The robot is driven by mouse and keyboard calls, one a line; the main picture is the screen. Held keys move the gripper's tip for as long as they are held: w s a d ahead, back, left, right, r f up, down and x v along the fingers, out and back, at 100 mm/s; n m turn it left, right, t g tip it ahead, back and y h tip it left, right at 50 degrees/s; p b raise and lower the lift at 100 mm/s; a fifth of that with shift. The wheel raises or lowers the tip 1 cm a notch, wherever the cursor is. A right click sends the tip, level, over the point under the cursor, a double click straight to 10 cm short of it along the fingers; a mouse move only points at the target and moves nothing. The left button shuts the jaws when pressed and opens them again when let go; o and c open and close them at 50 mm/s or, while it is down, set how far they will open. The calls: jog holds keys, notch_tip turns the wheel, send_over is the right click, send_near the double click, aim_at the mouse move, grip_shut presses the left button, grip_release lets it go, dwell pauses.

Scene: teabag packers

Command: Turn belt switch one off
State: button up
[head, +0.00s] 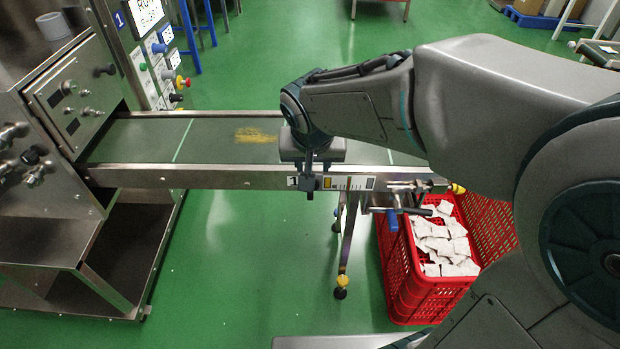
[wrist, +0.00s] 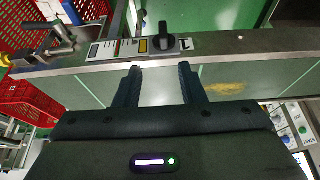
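A black rotary switch (wrist: 164,42) sits on the metal side rail of the conveyor, between a small white marked label and a yellow square. The knob also shows in the head view (head: 308,184), just below my gripper. My gripper (wrist: 159,68) is open and empty; its two dark fingers stand apart, pointing at the rail.
The green belt (head: 215,140) carries a yellow stain. A red crate (head: 404,285) of white teabags stands under its right end, below a metal lever with a blue tip (head: 391,220). A control panel marked 1 (head: 165,60) and a steel machine (head: 75,100) stand at left.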

jog(key=b+x, duration=0.1)
jog(key=x, duration=0.4)
jog(key=b+x, duration=0.2)
jog(key=x, duration=0.2)
jog(key=b+x, duration=0.1)
jog(key=x, duration=0.4)
jog(key=shift+w+a+f+b, duration=0.2)
jog(key=shift+a+f+b, duration=0.1)
jog(key=shift+b, duration=0.05)
grip_shut()
